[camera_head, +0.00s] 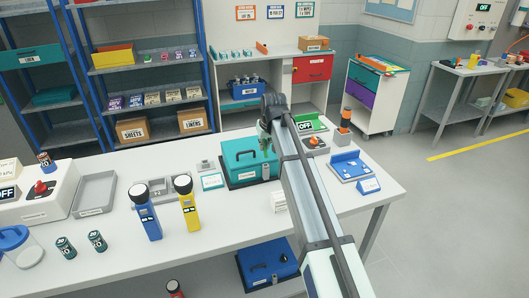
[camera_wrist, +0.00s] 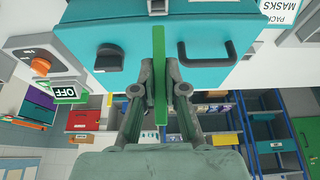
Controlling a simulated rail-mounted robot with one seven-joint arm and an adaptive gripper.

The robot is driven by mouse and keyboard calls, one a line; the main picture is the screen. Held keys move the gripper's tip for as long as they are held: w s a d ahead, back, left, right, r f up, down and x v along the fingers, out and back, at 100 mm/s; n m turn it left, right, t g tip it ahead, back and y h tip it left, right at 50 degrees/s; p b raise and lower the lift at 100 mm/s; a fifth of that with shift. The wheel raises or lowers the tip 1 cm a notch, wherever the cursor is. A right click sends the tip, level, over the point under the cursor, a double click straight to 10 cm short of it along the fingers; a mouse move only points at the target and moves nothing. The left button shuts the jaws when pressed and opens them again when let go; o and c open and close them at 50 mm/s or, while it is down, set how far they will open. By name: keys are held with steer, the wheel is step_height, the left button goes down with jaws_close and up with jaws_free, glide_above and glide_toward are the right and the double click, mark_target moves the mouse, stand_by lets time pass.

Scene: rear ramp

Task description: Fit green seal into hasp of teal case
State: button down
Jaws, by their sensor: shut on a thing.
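The teal case (camera_head: 246,160) stands on the white bench, closed, in the head view. In the wrist view the teal case (camera_wrist: 225,75) fills the upper middle, with a black handle (camera_wrist: 208,58) and a dark knob-like part (camera_wrist: 108,58). My gripper (camera_wrist: 160,64) is shut on the thin green seal (camera_wrist: 160,105), which stands lengthwise between the fingers. The seal's far end overlaps the case in the picture; I cannot tell whether they touch. A small grey fitting (camera_wrist: 158,5) shows at the case's far edge; I cannot tell whether it is the hasp. In the head view my gripper (camera_head: 266,143) is above the case's right side.
Blue (camera_head: 145,212) and yellow (camera_head: 187,205) flashlights stand left of the case. A grey tray (camera_head: 95,193) lies farther left. A blue stand (camera_head: 350,168) and a green OFF box (camera_head: 311,123) are to the right.

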mark_target(265, 153)
steer(key=shift+f+p, duration=0.75)
steer(key=shift+f, duration=1.5)
steer(key=c, duration=1.2)
jaws_free()
steer(key=shift+f, duration=0.3)
steer(key=b+v, duration=0.6)
steer(key=v, duration=1.1)
steer(key=shift+d+r, duration=0.1)
steer(key=shift+r, duration=0.25)
